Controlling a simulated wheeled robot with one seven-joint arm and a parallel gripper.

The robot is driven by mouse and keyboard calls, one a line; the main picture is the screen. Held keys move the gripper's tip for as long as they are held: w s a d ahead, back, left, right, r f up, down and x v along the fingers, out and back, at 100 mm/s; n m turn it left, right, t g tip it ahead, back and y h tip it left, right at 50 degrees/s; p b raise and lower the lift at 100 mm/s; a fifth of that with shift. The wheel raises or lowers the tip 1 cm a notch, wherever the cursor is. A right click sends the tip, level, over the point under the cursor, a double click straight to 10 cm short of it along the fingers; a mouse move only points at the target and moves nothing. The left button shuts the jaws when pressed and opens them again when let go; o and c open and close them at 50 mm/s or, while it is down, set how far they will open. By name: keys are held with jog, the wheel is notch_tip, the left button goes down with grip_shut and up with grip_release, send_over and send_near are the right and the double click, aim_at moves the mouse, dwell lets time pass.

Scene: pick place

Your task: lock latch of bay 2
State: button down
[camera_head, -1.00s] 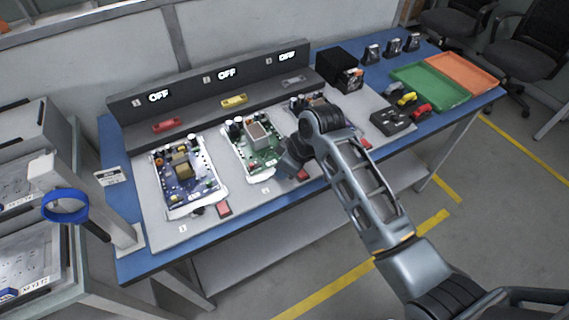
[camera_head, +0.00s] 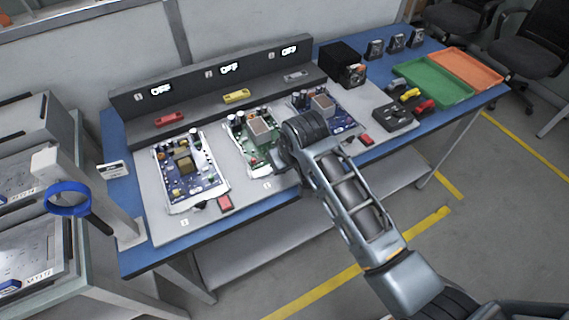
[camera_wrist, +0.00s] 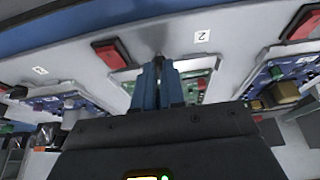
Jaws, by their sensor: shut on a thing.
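The bay 2 board (camera_head: 262,133), green with a large grey block, lies in the middle of the bench; it shows partly behind my fingers in the wrist view (camera_wrist: 200,84). The number 2 label (camera_wrist: 202,36) and a red block (camera_wrist: 112,54) lie on either side of my fingertips. My gripper (camera_wrist: 158,72) points down at the edge of bay 2, its blue fingers close together on a small dark latch (camera_wrist: 158,58), mostly hidden between them. In the head view my arm hides the fingers and this latch.
Bay 1's blue board (camera_head: 183,172) with its red block (camera_head: 225,203) is on the left, and bay 3's board (camera_head: 330,108) with its red block (camera_head: 366,140) on the right. All displays on the rear panel read OFF. Green (camera_head: 459,94) and orange trays stand far right.

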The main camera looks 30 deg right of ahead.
dwell(0.3)
jog(key=c, duration=1.2)
grip_release()
jog(key=v, duration=0.8)
jog(key=shift+b, duration=0.3)
